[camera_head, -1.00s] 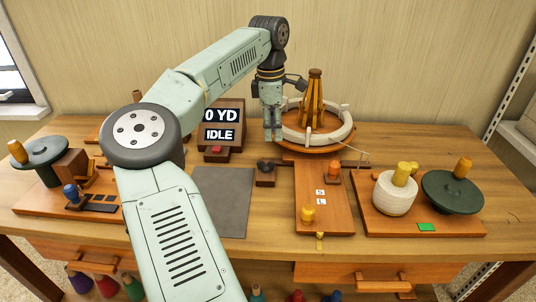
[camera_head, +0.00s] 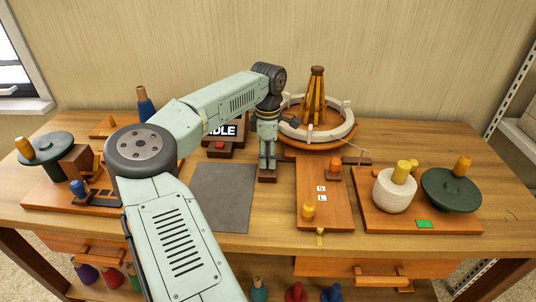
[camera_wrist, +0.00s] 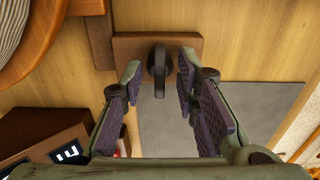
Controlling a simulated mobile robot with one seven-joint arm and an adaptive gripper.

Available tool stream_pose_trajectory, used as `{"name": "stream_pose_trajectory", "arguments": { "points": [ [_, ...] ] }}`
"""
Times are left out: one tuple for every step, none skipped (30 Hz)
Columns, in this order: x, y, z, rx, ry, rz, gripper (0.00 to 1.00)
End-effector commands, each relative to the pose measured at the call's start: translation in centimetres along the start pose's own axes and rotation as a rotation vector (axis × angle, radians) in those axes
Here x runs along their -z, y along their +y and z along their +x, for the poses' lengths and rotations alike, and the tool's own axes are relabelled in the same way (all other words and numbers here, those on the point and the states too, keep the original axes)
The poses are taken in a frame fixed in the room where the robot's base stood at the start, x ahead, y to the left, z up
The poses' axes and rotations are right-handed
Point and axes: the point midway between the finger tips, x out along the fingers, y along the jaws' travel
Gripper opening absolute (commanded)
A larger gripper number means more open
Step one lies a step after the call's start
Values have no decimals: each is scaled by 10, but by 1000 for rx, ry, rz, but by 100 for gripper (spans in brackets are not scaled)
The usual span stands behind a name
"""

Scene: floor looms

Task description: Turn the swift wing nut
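The dark wing nut (camera_wrist: 158,66) stands on a small wooden block (camera_wrist: 128,46) at the top middle of the wrist view. In the head view the block (camera_head: 267,179) shows just under my gripper, and the nut is hidden by the fingers. My gripper (camera_head: 267,166) points down over the block. In the wrist view its fingers (camera_wrist: 158,80) are apart, one on each side of the nut. I see a gap on both sides and no clear contact. The swift (camera_head: 317,135), a round wooden base with a white yarn ring and a slatted cone, stands just behind to the right.
A wooden board with orange and yellow knobs (camera_head: 322,197) is to the right, then a white yarn ball (camera_head: 394,192) and a green winder (camera_head: 451,191).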

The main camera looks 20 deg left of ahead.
Motion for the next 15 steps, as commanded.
{"name": "stream_pose_trajectory", "arguments": {
  "points": [
    [0,0,0,0,0,0,28],
    [0,0,0,0,0,0,28],
    [0,0,0,0,0,0,28],
    [0,0,0,0,0,0,28],
    [0,0,0,0,0,0,28],
    [0,0,0,0,0,0,25],
    [0,0,0,0,0,0,23],
    [0,0,0,0,0,0,21],
    [0,0,0,0,0,0,18],
    [0,0,0,0,0,0,16],
    [0,0,0,0,0,1,14],
    [0,0,0,0,0,1,12],
    [0,0,0,0,0,1,10],
    [0,0,0,0,0,1,8],
    [0,0,0,0,0,1,5]
  ]
}}
